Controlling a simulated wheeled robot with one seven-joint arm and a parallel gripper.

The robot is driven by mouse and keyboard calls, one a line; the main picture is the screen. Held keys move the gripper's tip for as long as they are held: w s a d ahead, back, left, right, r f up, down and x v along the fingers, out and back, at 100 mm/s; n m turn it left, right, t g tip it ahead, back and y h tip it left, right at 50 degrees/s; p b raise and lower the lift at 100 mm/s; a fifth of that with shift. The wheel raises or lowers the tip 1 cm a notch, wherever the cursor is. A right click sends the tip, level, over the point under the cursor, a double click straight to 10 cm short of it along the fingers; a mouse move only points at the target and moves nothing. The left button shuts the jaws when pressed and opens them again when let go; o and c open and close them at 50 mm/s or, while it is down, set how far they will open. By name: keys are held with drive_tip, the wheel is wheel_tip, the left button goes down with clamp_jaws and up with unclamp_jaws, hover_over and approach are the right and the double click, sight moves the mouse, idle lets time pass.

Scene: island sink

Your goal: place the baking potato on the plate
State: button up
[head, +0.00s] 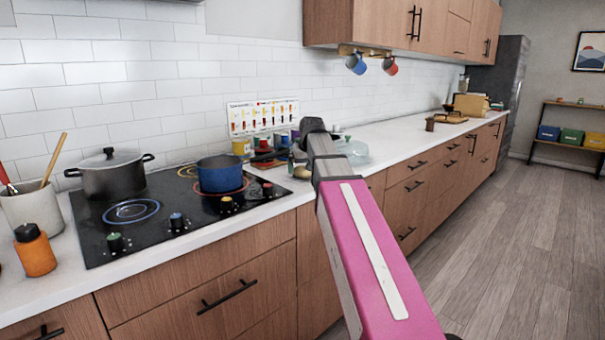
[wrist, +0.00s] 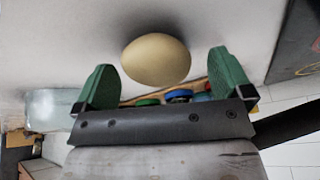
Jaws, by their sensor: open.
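The baking potato (wrist: 156,58), pale tan and rounded, lies on the white counter in the wrist view. My gripper (wrist: 163,75) is open, with one green finger to the left of the potato and one to the right. Gaps show on both sides, and the potato is toward and slightly beyond the fingertips. I cannot make out a plate in either view.
A black cooktop (head: 155,232) with a dark lidded pot (head: 112,180) and a blue pot (head: 221,176) is left of my arm. A clear glass item (head: 354,152) stands just right of it. The white counter (head: 400,136) farther right has bare room.

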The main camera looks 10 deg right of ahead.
drive_tip(key=shift+x, duration=0.75)
drive_tip(key=c, duration=1.2)
drive_tip(key=shift+r, duration=0.15)
